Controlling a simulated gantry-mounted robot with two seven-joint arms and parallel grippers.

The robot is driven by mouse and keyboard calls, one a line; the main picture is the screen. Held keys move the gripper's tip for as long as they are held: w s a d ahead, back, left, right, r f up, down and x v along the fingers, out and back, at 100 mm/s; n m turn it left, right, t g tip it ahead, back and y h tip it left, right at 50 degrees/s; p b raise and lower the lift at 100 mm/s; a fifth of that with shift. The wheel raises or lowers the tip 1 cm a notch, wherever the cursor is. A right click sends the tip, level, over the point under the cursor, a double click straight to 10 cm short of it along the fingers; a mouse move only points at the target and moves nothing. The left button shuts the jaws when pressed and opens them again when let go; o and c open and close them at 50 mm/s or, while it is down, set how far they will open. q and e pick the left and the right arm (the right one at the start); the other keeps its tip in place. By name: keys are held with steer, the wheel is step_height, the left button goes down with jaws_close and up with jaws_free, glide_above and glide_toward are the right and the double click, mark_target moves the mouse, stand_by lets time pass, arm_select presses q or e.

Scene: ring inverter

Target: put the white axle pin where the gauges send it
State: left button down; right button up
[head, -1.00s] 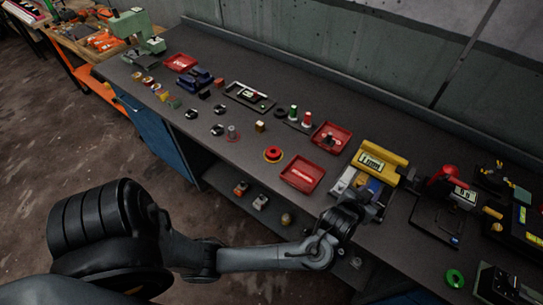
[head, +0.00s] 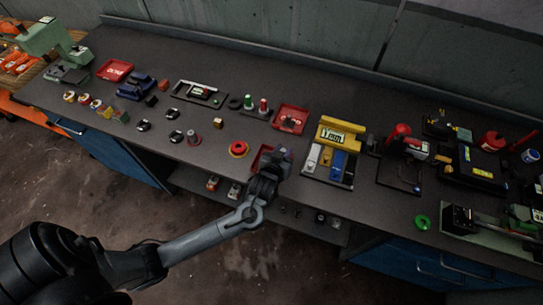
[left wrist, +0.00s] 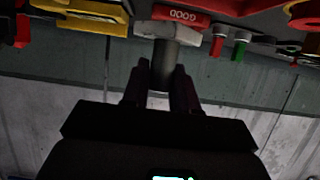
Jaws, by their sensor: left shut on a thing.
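My left gripper (head: 279,160) is over the front red tray (head: 259,155), hiding most of it. In the left wrist view its fingers (left wrist: 162,88) are shut on a grey shaft with a pale, faceted head, which I take as the white axle pin (left wrist: 170,50). A red tray labelled GOOD (left wrist: 182,15) shows just past the pin head. The yellow gauge (head: 340,131) reads about 1 mm and stands right of the gripper, with white, grey and blue blocks before it. My right gripper is not in view.
Another red tray (head: 291,118) lies behind the gripper, and one (head: 115,70) at the far left. A red-topped device (head: 400,138) stands right of the gauge. A green ring (head: 422,222) lies near the front edge.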

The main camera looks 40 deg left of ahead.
arm_select(q)
steer(key=a, duration=0.1)
steer(key=a+f, duration=0.1)
steer(key=a, duration=0.1)
steer(key=a+f, duration=0.1)
steer(key=shift+s+a+f, duration=0.15)
steer(key=shift+s+f, duration=0.1)
steer(key=shift+s, duration=0.05)
steer(key=shift+f, duration=1.95)
steer(key=shift+f, duration=0.1)
steer(key=shift+f+b, duration=0.15)
steer(key=shift+b, duration=0.15)
steer(key=c, duration=0.9)
jaws_free()
steer(key=shift+o, duration=0.2)
